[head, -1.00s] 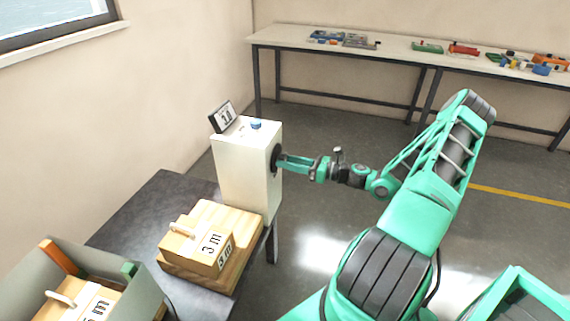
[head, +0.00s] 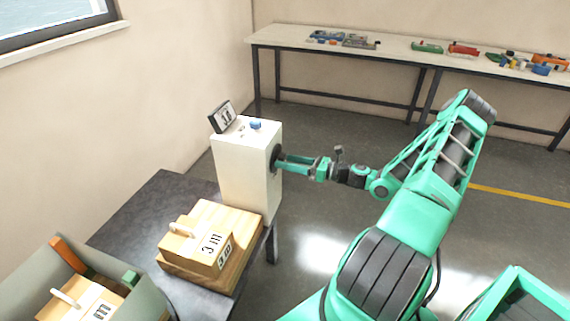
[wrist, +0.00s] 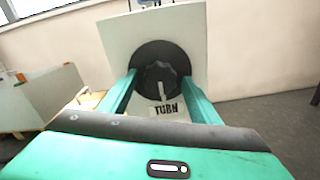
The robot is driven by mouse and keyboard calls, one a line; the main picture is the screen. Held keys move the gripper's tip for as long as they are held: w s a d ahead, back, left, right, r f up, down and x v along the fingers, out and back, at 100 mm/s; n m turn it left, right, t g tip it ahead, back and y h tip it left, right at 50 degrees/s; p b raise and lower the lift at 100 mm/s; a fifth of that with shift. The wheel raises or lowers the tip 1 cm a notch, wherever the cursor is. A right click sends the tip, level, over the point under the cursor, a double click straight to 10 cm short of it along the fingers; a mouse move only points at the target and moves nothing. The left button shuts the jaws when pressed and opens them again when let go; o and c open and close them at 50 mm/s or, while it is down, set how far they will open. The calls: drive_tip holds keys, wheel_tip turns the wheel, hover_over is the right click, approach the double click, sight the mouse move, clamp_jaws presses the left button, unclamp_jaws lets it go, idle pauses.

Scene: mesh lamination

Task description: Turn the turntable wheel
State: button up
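The wheel (wrist: 157,63) is a black lobed knob on a round black disc, with a pale pointer mark. It sits on the side of a white box, above a label reading TURN (wrist: 167,109). In the head view the wheel (head: 275,158) is partly hidden by my gripper (head: 291,161). In the head view a grey curved-walled bin (head: 147,296) shows at the bottom left, cut off by the frame edge.
The white box (head: 247,180) stands on a dark table (head: 150,205) and carries a small display and a blue button (head: 255,124). A long bench (head: 400,48) with parts stands along the back wall.

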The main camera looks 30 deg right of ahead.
drive_tip(key=v, duration=1)
drive_tip(key=shift+s+d, duration=0.3)
drive_tip(key=shift+a, duration=0.1)
drive_tip(key=s+a+n+g+h, duration=0.2)
drive_tip(key=s+a+n+g, duration=0.4)
drive_tip(key=a+n+g, duration=0.45)
drive_tip(key=s+a+r+n+g+h, duration=0.2)
drive_tip(key=s+r+n+g+h, duration=0.2)
drive_tip(key=s+r+n+h, duration=0.4)
drive_tip(key=s+r+n, duration=0.7)
drive_tip(key=s+r, duration=0.4)
drive_tip(key=s, duration=0.2)
drive_tip(key=shift+r+h, duration=0.4)
